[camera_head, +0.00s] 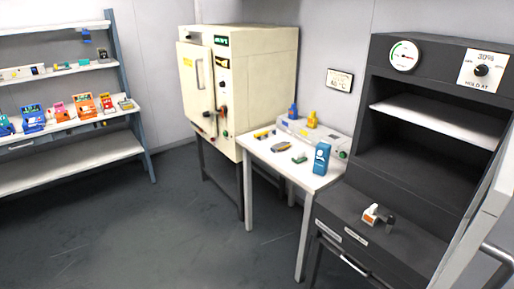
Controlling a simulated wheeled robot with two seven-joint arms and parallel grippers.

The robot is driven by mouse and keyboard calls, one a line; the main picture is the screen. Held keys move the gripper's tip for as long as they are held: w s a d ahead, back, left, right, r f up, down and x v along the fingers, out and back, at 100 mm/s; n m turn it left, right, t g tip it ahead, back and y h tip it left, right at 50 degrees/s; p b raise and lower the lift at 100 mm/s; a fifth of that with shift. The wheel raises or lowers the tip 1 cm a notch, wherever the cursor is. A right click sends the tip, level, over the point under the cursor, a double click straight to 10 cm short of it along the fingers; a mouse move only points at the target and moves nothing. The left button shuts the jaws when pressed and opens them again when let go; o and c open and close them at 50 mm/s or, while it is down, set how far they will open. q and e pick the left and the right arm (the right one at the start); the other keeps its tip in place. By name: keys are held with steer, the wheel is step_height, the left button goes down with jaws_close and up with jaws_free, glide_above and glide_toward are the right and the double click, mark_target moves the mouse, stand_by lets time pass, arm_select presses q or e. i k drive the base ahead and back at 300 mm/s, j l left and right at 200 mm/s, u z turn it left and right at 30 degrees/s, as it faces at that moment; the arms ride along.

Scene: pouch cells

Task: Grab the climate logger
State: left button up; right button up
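No label that I can read marks a climate logger, so I cannot tell which object it is. A small white and orange device (371,214) sits beside a small dark grey block (389,226) on the front ledge of the dark cabinet. A blue upright device (321,158) with a white emblem stands at the front right of the white table (262,152). A framed display (339,80) with dark figures hangs on the wall above the table. Neither of my grippers is in view.
The dark cabinet (440,60) has a gauge, a dial and an open white shelf. A cream oven (262,80) stands left of the table, its door ajar. A shelf rack (70,170) with colourful devices is far left. The floor between is clear. A white panel edges the right.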

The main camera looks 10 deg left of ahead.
mark_target(320, 165)
steer(key=i+j+u, duration=0.2)
steer(key=i+u, duration=0.25)
steer(key=i+j+u, duration=0.1)
steer(key=i+u, duration=0.3)
steer(key=i+z, duration=0.6)
steer(key=z, duration=0.15)
steer(key=i+z, duration=0.35)
steer(key=i+j+z, duration=0.3)
steer(key=i, duration=0.15)
steer(key=i+j+z, duration=0.2)
steer(key=i+z, duration=0.15)
steer(key=i, duration=0.1)
